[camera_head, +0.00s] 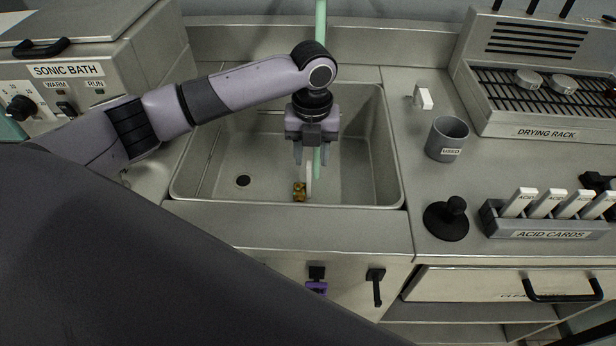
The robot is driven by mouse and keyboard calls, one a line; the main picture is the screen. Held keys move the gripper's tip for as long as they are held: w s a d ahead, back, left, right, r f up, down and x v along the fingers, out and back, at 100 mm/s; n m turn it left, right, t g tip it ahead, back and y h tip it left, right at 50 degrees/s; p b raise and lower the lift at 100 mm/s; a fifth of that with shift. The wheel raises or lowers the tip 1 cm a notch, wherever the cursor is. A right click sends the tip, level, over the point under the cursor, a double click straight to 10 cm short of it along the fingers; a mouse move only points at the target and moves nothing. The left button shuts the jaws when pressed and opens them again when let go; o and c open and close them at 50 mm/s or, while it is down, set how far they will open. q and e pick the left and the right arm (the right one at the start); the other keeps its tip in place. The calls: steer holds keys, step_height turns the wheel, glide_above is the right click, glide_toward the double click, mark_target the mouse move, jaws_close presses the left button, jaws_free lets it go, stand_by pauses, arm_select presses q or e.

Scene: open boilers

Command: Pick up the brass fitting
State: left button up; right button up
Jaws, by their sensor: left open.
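The brass fitting (299,191) is a small yellow-gold piece low in the grey sink (215,140), near its front wall. My left gripper (311,158) points down over the sink, its two fingers apart and empty. It is above the fitting and a little behind it in the picture. A pale upright strip stands just right of the fitting; I cannot tell what it is. My right gripper does not show clearly.
A sonic bath (70,85) stands left of the sink. On the right are a grey cup marked USED (447,139), a black knobbed disc (446,220), an acid cards holder (548,228) and a drying rack (545,110). A pale green vertical tube (320,20) passes behind my left arm.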

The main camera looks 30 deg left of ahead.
mark_target(308, 175)
arm_select(q)
steer(key=f, duration=0.6)
steer(key=shift+s+a+f, duration=0.2)
steer(key=shift+a+f, duration=0.05)
steer(key=shift+r, duration=0.1)
jaws_close()
